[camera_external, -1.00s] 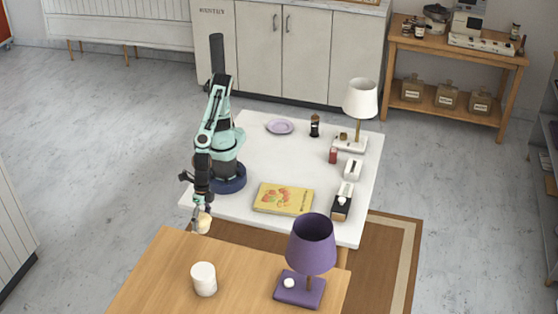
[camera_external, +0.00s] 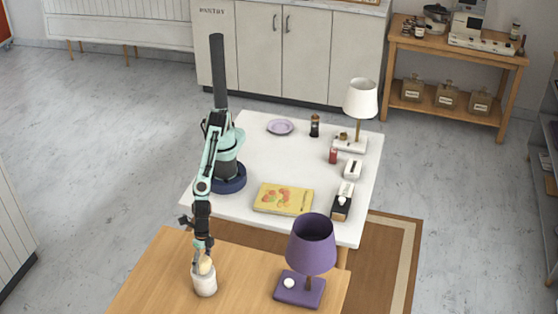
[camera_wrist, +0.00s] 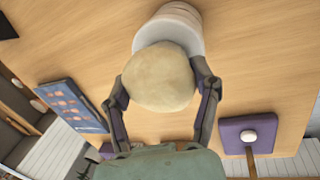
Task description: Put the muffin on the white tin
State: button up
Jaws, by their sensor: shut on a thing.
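The muffin (camera_wrist: 160,76) is a pale, rounded thing held between the two fingers of my gripper (camera_wrist: 162,92) in the wrist view. In the outside view the muffin (camera_external: 205,265) shows at the end of my gripper (camera_external: 204,256), over the top of the white tin (camera_external: 205,284). The tin stands upright on the wooden table. In the wrist view the muffin hides part of the tin's (camera_wrist: 172,25) top. I cannot tell whether the muffin touches the tin.
A purple lamp (camera_external: 311,245) stands on the wooden table (camera_external: 245,265) to the right of the tin. The white table (camera_external: 255,160) behind holds a yellow box (camera_external: 283,198), a white lamp (camera_external: 361,99) and small items. The wood left of the tin is clear.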

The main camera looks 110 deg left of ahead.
jog(key=o, duration=1.2)
jog(key=shift+f, duration=0.1)
jog(key=shift+c, duration=0.2)
jog(key=v, duration=1.2)
jog(key=w+a+r+t+y, duration=0.15)
jog(key=w+a, duration=0.25)
jog(key=a, duration=0.4)
jog(key=w+a+r, duration=0.3)
jog(key=w+a, duration=0.1)
jog(key=a, duration=0.3)
jog(key=w+a+r+t+y, duration=0.15)
jog(key=w+a, duration=0.25)
jog(key=a, duration=0.4)
jog(key=s+a+n+g, duration=0.1)
jog(key=s+a, duration=0.1)
jog(key=a, duration=0.7)
jog(key=s+a+n+g, duration=0.1)
jog(key=s+a, duration=0.1)
jog(key=a, duration=0.7)
jog(key=s+a+f, duration=0.3)
jog(key=s+a, duration=0.6)
jog(key=s, duration=0.1)
jog(key=shift+f+n+g, duration=0.25)
jog(key=shift+n+g, duration=0.15)
